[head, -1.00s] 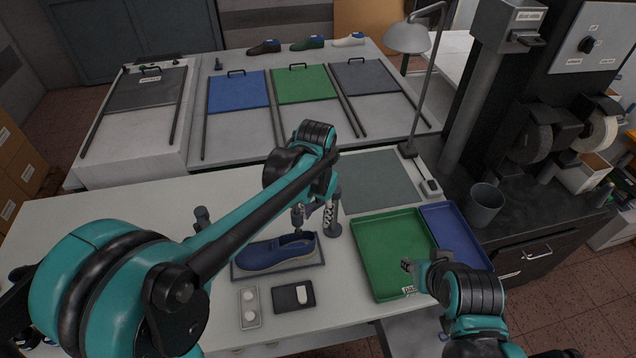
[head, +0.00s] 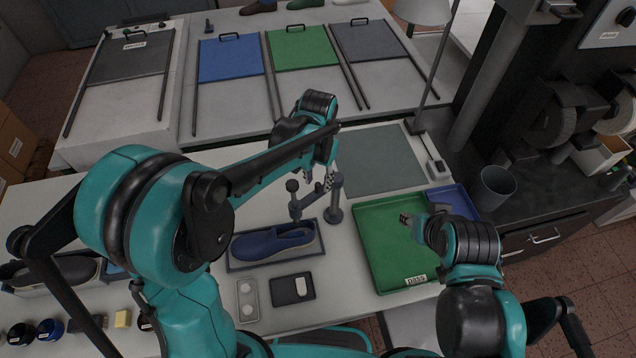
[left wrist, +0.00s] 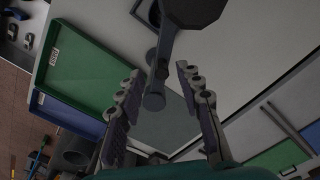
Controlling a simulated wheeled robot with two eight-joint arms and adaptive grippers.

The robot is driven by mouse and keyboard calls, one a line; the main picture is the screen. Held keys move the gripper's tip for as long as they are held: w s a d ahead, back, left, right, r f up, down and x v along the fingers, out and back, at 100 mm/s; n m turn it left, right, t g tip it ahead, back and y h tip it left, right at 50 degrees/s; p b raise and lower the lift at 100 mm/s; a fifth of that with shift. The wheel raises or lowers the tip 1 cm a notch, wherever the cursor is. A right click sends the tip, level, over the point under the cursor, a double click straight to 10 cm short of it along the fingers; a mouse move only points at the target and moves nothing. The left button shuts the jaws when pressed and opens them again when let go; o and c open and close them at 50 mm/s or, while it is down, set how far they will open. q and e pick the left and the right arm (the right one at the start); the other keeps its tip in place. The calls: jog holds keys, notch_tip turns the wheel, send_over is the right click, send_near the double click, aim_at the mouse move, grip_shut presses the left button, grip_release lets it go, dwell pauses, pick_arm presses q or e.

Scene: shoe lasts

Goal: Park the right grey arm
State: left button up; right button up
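The right grey arm (head: 312,203) runs from an upright grey post (head: 336,212) to a knobbed end (head: 293,186), beside the blue shoe (head: 273,245) in its dark tray. My left gripper (head: 328,178) hangs just over the post side of this arm. In the left wrist view my left gripper (left wrist: 162,105) has its fingers spread. The grey post (left wrist: 153,100) shows between them and the dark knobbed end (left wrist: 195,10) lies near the top edge; contact is unclear. My right gripper (head: 406,219) is over the green tray (head: 385,262), its fingers too small to judge.
A blue tray (head: 450,198) stands beside the green one. A grey mat (head: 375,160) lies behind the post. A lamp (head: 425,100) and a grey cup (head: 495,186) stand at the right. A dark box (head: 292,290) and a small pale tray (head: 246,300) lie in front of the shoe.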

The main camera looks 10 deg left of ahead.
aim_at(319, 184)
pick_arm(q)
jog(key=f, duration=0.3)
jog(key=shift+w, duration=0.35)
jog(key=shift+s, duration=0.2)
pick_arm(e)
jog(key=shift+w+f, duration=0.2)
pick_arm(q)
jog(key=shift+w, duration=0.1)
grip_shut()
jog(key=shift+d, duration=0.1)
pick_arm(e)
jog(key=shift+w+a, duration=0.1)
jog(key=shift+a, duration=0.05)
